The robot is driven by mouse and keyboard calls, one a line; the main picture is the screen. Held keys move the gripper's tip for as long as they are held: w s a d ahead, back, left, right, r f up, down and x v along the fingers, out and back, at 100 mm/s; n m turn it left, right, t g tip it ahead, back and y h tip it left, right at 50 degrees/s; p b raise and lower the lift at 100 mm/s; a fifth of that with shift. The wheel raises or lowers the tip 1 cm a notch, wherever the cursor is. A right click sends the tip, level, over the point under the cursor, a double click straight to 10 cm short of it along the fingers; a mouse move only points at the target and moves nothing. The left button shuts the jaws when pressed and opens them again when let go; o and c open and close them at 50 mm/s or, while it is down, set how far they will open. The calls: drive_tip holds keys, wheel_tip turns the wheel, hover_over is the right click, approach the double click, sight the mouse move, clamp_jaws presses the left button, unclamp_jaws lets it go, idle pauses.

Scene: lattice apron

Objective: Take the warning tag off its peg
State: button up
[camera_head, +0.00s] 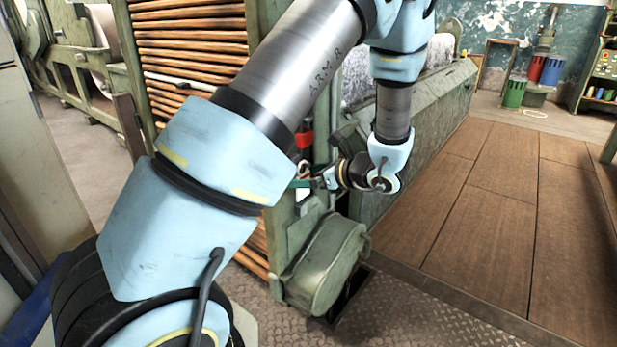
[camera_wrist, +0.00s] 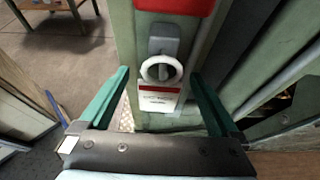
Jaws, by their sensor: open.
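The warning tag (camera_wrist: 159,103) is white with a red band and small lettering too blurred to read. It hangs by a white ring (camera_wrist: 148,69) at the grey peg (camera_wrist: 164,42) on a green machine post (camera_wrist: 123,30). In the head view, the tag (camera_head: 303,192) is a small pale patch on the post, partly hidden by my gripper (camera_head: 302,184). In the wrist view, the teal fingers of my gripper (camera_wrist: 160,75) are open, one on each side of the tag and ring, with visible gaps. Nothing is held.
A red part (camera_wrist: 175,5) is fixed on the post above the peg. A rounded green housing (camera_head: 325,265) bulges out below. A stack of copper-coloured bars (camera_head: 190,45) stands left of the post. Wooden floor panels (camera_head: 490,215) to the right are clear.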

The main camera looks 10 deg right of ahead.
drive_tip(key=c, duration=1.5)
idle(0.5)
